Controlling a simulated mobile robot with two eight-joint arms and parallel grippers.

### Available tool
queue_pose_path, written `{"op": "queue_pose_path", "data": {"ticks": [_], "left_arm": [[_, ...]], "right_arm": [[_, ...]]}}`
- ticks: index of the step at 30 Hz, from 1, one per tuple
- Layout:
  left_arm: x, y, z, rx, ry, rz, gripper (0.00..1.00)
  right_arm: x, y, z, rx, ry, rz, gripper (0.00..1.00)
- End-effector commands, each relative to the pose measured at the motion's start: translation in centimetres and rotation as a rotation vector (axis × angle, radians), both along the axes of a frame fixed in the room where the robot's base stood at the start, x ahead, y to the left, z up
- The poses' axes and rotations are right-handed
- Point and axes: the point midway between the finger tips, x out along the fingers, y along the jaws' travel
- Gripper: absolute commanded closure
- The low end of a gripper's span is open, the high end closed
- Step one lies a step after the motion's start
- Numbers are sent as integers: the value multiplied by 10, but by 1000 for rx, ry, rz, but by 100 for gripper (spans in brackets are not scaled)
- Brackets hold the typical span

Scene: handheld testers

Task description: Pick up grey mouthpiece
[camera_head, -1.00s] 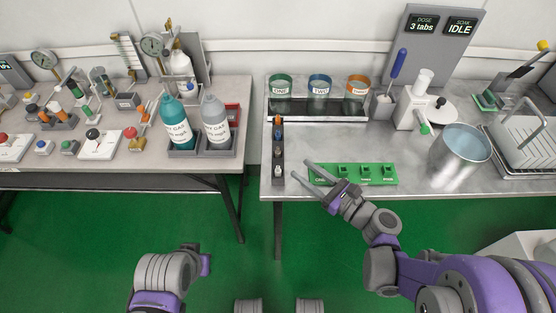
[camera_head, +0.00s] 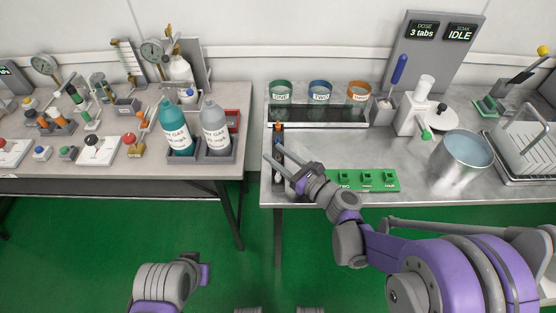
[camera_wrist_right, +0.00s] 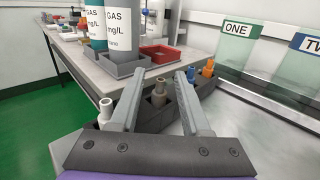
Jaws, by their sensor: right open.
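A dark narrow rack (camera_wrist_right: 208,103) with a row of upright mouthpieces stands at the left end of the right table. In the right wrist view, a taupe-grey mouthpiece (camera_wrist_right: 158,94) stands between the fingers of my right gripper (camera_wrist_right: 158,72), without clear contact. A pale, whitish mouthpiece (camera_wrist_right: 105,112) stands outside the left finger, and an orange one (camera_wrist_right: 208,69) is beyond the right finger. In the head view my right gripper (camera_head: 271,150) is open over the rack and hides much of it. My left arm shows at the lower left, its gripper out of sight.
A green board (camera_head: 378,180) with slots lies right of the gripper. Jars in a tray (camera_head: 318,117) stand behind the rack. A metal beaker (camera_head: 460,160) stands further right. A gap separates this table from the left one, which holds two gas bottles (camera_head: 215,127).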

Motion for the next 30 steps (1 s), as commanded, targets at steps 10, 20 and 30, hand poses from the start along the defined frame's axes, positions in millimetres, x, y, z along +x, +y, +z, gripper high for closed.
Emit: {"op": "queue_pose_path", "data": {"ticks": [10,20,30], "left_arm": [[0,0,0,0,0,0,100],[0,0,0,0,0,0,100],[0,0,5,0,-2,0,100]], "right_arm": [[0,0,0,0,0,-1,80],[0,0,0,0,0,-1,100],[0,0,11,0,0,-1,100]]}}
